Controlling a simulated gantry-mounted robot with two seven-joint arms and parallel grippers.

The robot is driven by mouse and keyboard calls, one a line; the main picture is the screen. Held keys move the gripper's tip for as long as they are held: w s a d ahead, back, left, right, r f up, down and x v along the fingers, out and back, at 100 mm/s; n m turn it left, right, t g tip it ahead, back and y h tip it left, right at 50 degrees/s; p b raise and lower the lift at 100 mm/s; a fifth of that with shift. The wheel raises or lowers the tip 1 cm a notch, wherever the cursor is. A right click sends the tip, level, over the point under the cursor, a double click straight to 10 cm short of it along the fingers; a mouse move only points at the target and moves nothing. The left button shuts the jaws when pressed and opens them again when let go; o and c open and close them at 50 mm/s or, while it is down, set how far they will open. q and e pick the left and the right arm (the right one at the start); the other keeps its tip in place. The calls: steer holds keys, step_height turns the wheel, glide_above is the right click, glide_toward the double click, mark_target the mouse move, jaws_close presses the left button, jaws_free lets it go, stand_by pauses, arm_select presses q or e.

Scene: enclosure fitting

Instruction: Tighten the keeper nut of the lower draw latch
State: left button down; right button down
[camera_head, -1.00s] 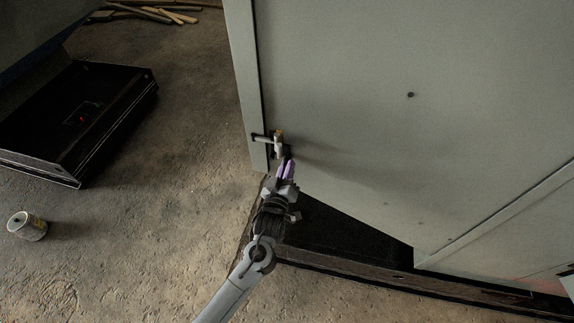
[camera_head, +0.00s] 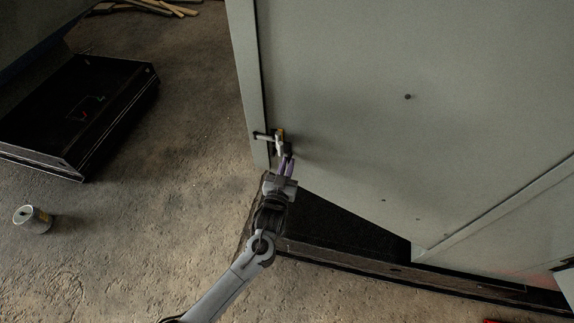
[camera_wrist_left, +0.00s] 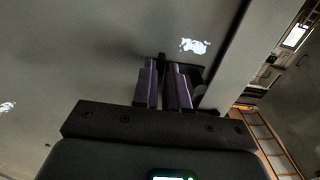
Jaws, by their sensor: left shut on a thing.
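The lower draw latch (camera_head: 279,141) sits near the lower left corner of the grey enclosure panel (camera_head: 350,90). It has a pale lever, a bar reaching left over the panel seam, and a dark block at its lower right. My left gripper (camera_head: 288,163) comes up from below, its purple fingers at that dark block. In the left wrist view the fingers (camera_wrist_left: 165,80) are closed around a small dark part beside the panel, which I take for the keeper nut; the fingers mostly hide it. My right gripper is not in view.
A black open tray-like case (camera_head: 110,125) lies on the concrete floor at left, with a small can (camera_head: 33,219) in front of it. Wooden sticks (camera_head: 160,7) lie at the back. A dark plinth edge (camera_head: 400,272) runs below the panel.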

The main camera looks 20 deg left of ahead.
arm_select(q)
steer(key=shift+f, duration=0.15)
steer(key=c, duration=1.2)
jaws_free()
steer(key=s, duration=0.3)
steer(key=s+d+b, duration=0.1)
steer(key=s, duration=0.6)
steer(key=shift+s+d+b, duration=0.15)
steer(key=shift+s+b, duration=0.2)
steer(key=shift+b, duration=0.05)
